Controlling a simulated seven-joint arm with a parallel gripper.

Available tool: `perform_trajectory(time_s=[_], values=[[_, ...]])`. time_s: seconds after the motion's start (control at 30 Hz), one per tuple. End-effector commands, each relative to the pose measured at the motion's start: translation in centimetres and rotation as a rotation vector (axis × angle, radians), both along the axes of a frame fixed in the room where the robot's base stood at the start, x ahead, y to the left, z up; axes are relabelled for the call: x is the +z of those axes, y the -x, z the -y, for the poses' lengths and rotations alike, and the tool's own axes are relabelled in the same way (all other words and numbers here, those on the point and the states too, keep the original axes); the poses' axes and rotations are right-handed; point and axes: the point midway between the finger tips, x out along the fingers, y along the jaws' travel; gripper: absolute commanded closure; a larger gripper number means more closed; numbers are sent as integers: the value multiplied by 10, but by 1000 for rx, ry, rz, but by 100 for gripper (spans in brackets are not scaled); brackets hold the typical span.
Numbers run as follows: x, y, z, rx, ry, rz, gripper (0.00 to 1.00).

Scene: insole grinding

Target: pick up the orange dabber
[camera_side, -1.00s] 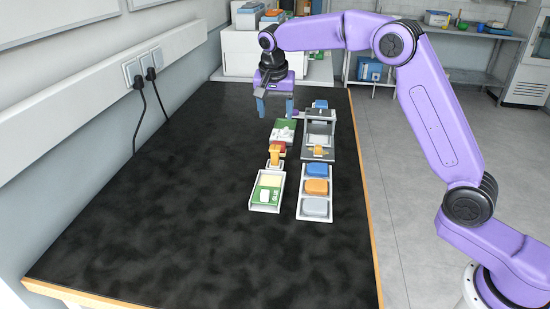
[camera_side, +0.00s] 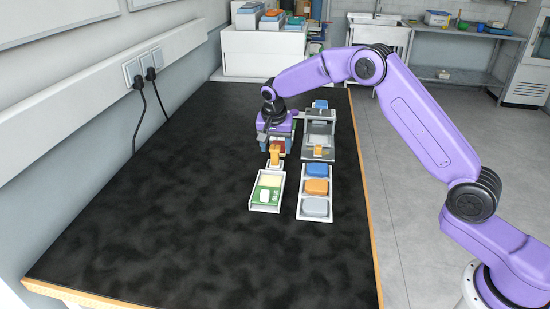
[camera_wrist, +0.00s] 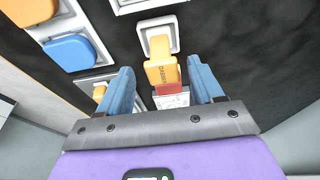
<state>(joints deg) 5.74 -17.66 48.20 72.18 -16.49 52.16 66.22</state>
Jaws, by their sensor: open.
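The orange dabber (camera_side: 275,153) stands upright in a small white holder, just behind the glue tray in the side view. My gripper (camera_wrist: 162,68) is open, with one finger on each side of the dabber and gaps visible. In the side view my gripper (camera_side: 275,145) is low over the row, just behind the dabber; its fingers are partly hidden. I cannot tell whether a finger touches the dabber.
A white tray with a green glue item (camera_side: 267,194) lies in front of the dabber. To the right, a tray holds blue, orange (camera_side: 316,187) and grey blocks. A grey fixture (camera_side: 320,117) stands behind that tray. The left of the black table is clear.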

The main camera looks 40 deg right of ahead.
Motion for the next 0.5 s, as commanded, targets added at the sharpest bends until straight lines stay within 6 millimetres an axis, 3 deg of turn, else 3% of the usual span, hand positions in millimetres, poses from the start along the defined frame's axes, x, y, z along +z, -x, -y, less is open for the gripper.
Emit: perform_trajectory(time_s=[0.2,0.5], values=[[-28,-7,2,-1,0,-1,34],[-33,-8,4,-1,0,0,34]])
